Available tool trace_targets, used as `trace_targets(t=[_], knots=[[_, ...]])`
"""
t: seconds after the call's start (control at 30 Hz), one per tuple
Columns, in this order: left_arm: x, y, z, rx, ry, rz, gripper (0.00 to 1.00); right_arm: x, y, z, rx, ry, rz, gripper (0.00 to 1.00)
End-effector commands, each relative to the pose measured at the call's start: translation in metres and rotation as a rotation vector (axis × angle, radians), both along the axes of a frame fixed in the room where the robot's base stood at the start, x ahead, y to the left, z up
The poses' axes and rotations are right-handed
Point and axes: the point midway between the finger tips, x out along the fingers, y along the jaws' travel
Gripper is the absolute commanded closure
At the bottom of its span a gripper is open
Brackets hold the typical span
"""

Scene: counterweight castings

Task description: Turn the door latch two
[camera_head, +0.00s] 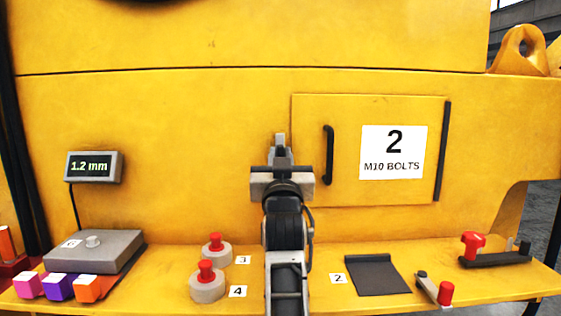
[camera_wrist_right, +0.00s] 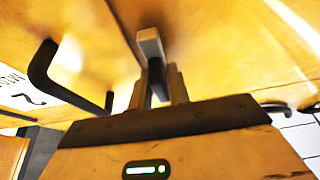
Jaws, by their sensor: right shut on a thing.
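The yellow door (camera_head: 345,112) marked "2 M10 BOLTS" is set flush in the yellow machine wall. Its black handle (camera_head: 328,155) is upright on its left side. The grey latch (camera_head: 280,138) is at the door's left edge, and its light grey end shows in the right wrist view (camera_wrist_right: 149,42). My right gripper (camera_head: 281,156) is shut on the latch; in the right wrist view its fingers (camera_wrist_right: 160,85) are on either side of it. My right arm and gripper hide the lower part of the latch in the head view. My left gripper is not in view.
A yellow ledge (camera_head: 335,255) runs below the door. On it are red-knobbed weights (camera_head: 207,281), a grey box (camera_head: 95,252), coloured cubes (camera_head: 59,287), a dark plate (camera_head: 377,275) and red-handled clamps (camera_head: 473,244). A small display (camera_head: 94,166) reads "1.2 mm".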

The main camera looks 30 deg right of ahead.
Motion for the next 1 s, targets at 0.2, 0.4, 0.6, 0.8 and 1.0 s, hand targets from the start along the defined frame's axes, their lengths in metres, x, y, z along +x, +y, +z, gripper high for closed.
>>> trace_targets(t=[0.2,0.4,0.6,0.8,1.0], knots=[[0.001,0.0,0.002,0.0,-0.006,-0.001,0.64,0.0,0.0,0.0,0.013,-0.006,0.003,1.0],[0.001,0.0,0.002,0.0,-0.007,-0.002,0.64,0.0,0.0,0.0,0.013,-0.007,0.003,1.0],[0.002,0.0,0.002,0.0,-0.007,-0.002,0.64,0.0,0.0,0.0,0.012,-0.006,0.002,0.65],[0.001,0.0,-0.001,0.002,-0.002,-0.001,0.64,0.0,0.0,-0.001,0.01,-0.006,0.002,0.65],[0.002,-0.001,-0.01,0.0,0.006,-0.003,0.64,-0.006,0.011,-0.011,0.013,-0.006,0.005,0.65]])
